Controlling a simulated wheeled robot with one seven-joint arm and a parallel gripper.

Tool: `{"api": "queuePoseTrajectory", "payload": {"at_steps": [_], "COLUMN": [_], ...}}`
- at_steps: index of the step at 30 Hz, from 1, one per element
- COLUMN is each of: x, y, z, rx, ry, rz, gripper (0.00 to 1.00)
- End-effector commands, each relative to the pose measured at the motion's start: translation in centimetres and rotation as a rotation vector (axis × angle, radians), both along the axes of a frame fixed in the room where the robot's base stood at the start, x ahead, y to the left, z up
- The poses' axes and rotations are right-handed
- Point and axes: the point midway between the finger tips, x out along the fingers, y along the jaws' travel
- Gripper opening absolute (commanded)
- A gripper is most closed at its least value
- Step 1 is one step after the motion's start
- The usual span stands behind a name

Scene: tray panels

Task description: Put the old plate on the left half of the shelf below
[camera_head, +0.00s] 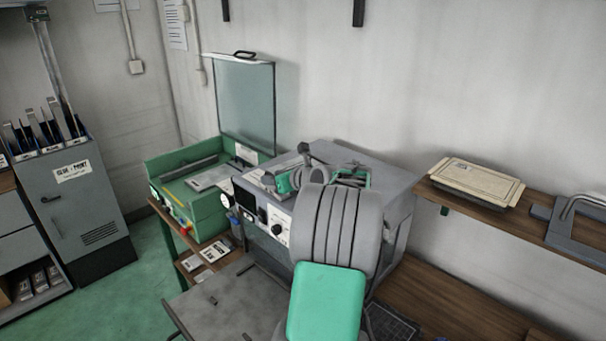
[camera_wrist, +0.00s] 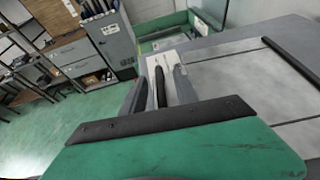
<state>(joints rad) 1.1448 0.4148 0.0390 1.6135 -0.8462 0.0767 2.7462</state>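My gripper (camera_wrist: 160,82) reaches over the grey machine; its fingers stand apart in the wrist view. A short dark bar (camera_wrist: 160,88) shows between them, with gaps on both sides. My arm hides much of the machine in the head view. I cannot tell for sure which thing is the old plate. A worn beige panel (camera_head: 468,178) lies flat on the upper wooden shelf (camera_head: 490,214), far right of my gripper. A lower wooden surface (camera_head: 440,300) runs below that shelf; my arm hides its left part.
The grey machine (camera_head: 395,195) carries a display panel. A grey frame with a bent handle (camera_head: 583,218) lies at the upper shelf's right. A green box (camera_head: 205,208) with a raised lid (camera_head: 246,105) stands left. A grey cabinet (camera_head: 85,205) stands further left; green floor is free before it.

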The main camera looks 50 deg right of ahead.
Motion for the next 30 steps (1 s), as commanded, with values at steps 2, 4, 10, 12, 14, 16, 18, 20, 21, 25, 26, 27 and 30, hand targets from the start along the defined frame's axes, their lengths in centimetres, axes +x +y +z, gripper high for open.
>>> {"api": "queuePoseTrajectory", "payload": {"at_steps": [2, 4, 10, 12, 14, 16, 18, 20, 21, 25, 26, 27, 30], "x": [1.5, 2.4, 3.0, 3.0, 2.9, 2.9, 2.9, 2.9, 2.9, 2.9, 2.9, 2.9, 2.9], "y": [-0.2, -0.5, -0.8, -0.9, -0.9, -0.9, -0.9, -0.9, -0.9, -0.9, -0.9, -0.9, -0.9], "z": [-0.2, -0.8, -1.3, -1.3, -1.3, -1.3, -1.3, -1.3, -1.3, -1.3, -1.3, -1.3, -1.3], "rx": [0.003, 0.002, 0.000, -0.001, -0.001, -0.001, 0.000, 0.000, 0.000, 0.000, 0.000, 0.000, 0.000], "ry": [0.001, 0.002, 0.000, 0.000, 0.000, 0.001, 0.001, 0.001, 0.001, 0.001, 0.001, 0.001, 0.001], "rz": [0.002, 0.001, -0.003, -0.004, -0.005, -0.005, -0.004, -0.004, -0.004, -0.004, -0.004, -0.004, -0.004], "gripper": [0.36, 0.36, 0.36, 0.36, 0.32, 0.26, 0.21, 0.16, 0.13, 0.02, 0.00, 0.00, 0.00]}}
